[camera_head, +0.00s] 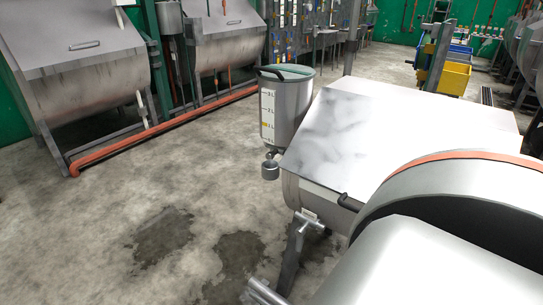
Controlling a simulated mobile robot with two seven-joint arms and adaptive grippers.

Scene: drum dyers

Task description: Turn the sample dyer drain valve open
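A small metal dyer with a flat, hinged-looking lid (375,125) stands at the centre right; I take it to be the sample dyer. A grey tank with litre marks (292,108) is at its left corner, with a small metal cup-like fitting (270,168) below. A black handle (349,202) is on the dyer's near front edge. A T-shaped metal piece (300,222) on a slanted bar shows below the front. I cannot tell which part is the drain valve. The dyer's near right side is hidden.
Large drum dyers (80,85) line the left wall behind an orange floor pipe (160,130). Yellow and blue bins (453,77) stand at the back right. The concrete floor (150,190) on the left is clear, with dark wet-looking patches (163,237) near the dyer.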

